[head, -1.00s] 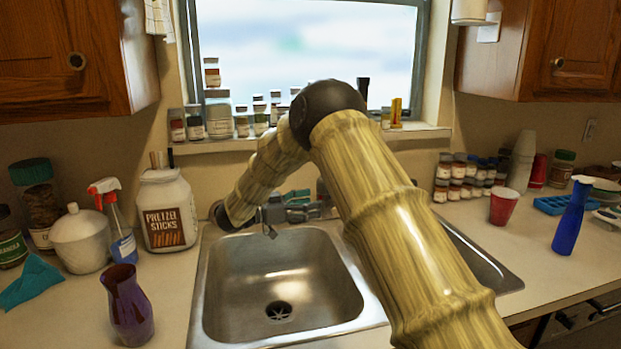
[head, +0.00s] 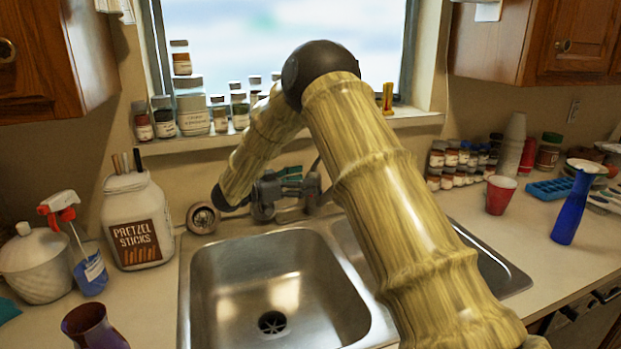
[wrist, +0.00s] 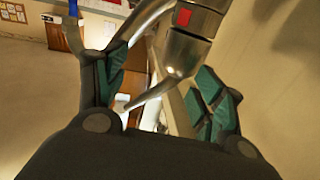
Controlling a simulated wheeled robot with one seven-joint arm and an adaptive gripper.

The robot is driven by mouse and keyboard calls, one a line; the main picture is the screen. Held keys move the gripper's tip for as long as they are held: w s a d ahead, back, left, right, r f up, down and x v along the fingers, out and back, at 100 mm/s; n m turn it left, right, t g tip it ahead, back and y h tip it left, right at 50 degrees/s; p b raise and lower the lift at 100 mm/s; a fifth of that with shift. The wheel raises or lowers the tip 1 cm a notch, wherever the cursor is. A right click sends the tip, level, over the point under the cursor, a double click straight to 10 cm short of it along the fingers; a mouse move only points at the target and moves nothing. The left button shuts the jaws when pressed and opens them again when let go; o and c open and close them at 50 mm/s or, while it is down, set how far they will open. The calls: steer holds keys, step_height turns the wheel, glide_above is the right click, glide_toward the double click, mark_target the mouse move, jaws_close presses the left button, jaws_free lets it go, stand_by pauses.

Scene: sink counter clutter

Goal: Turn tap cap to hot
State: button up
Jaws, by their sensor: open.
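The tap shows in the wrist view as a chrome body (wrist: 188,45) with a red square mark near its top, a curved pipe beside it and a thin pointed lever below. I cannot tell clearly which part is the cap. My gripper (wrist: 160,92) is open, its teal-padded fingers on either side of the tap; contact is not clear. In the head view my gripper (head: 288,190) is behind the sink, at the foot of the window wall. My arm hides most of the tap there.
The steel sink (head: 205,300) lies below my arm. A pretzel jar (head: 138,225), a spray bottle (head: 90,270) and a dark red vase (head: 92,328) stand left. A red cup (head: 500,195) and a blue vase (head: 571,210) stand right. Small jars (head: 194,115) line the sill.

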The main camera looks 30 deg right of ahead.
steer(key=w+d+f, duration=0.2)
steer(key=w+d, duration=0.1)
steer(key=shift+d+f, duration=0.15)
steer(key=shift+f, duration=0.1)
steer(key=shift+w+d, duration=0.1)
steer(key=shift+d, duration=0.15)
steer(key=shift+s+d+r, duration=0.15)
steer(key=shift+s+r, duration=0.5)
steer(key=shift+s, duration=0.25)
steer(key=shift+w+f, duration=0.4)
steer(key=shift+c, duration=1)
steer(key=shift+w+f, duration=0.2)
steer(key=c, duration=0.3)
steer(key=shift+s+r, duration=0.15)
steer(key=shift+r, duration=0.15)
steer(key=c, duration=0.5)
